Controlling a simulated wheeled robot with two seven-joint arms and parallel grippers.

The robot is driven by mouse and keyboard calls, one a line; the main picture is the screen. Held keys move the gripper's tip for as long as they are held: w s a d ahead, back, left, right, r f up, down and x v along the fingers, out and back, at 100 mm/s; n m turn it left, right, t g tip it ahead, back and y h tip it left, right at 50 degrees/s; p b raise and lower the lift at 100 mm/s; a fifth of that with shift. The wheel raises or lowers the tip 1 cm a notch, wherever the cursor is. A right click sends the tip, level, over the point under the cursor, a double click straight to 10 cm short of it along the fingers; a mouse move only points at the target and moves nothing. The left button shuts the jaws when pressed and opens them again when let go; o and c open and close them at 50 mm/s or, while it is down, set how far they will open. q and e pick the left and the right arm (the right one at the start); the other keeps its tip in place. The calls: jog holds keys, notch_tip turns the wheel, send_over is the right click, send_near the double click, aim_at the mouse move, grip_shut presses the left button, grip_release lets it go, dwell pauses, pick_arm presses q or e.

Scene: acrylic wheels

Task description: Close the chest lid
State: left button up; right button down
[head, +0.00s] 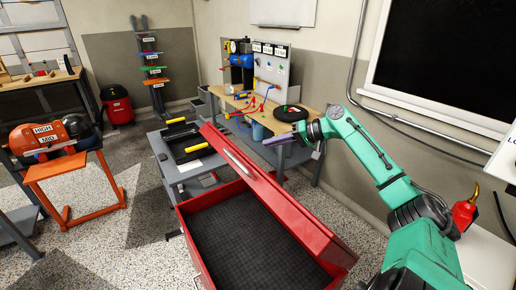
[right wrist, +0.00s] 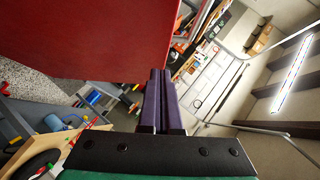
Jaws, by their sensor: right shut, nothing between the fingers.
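The red chest (head: 192,235) stands open in the lower middle of the head view, with a dark grid-lined floor inside. Its red lid (head: 285,205) is raised and tilted, with a long pale handle strip (head: 238,162) near its far end. My right gripper (head: 270,141) is shut and empty, just behind the lid's far part. In the right wrist view the purple fingers (right wrist: 158,100) are together, and the red lid panel (right wrist: 90,40) fills the upper left. I cannot tell whether they touch the lid. My left gripper is not in view.
A grey cart (head: 188,178) with a black tray and yellow-handled tools stands behind the chest. A wooden workbench (head: 262,118) with a pegboard is against the wall. An orange stand (head: 70,170) is at left. Speckled floor (head: 120,250) is free left of the chest.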

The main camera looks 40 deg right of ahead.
jog(key=a, duration=0.1)
jog(key=w+a+f+p, duration=0.1)
jog(key=a+f+p, duration=0.1)
jog(key=shift+w+a, duration=0.3)
jog(key=shift+a, duration=0.1)
jog(key=shift+a+f, duration=0.25)
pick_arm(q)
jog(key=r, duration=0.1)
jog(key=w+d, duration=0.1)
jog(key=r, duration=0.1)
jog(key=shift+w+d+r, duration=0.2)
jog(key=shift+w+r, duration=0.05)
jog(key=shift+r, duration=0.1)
pick_arm(e)
jog(key=shift+w+f, duration=0.15)
jog(key=shift+f, duration=0.15)
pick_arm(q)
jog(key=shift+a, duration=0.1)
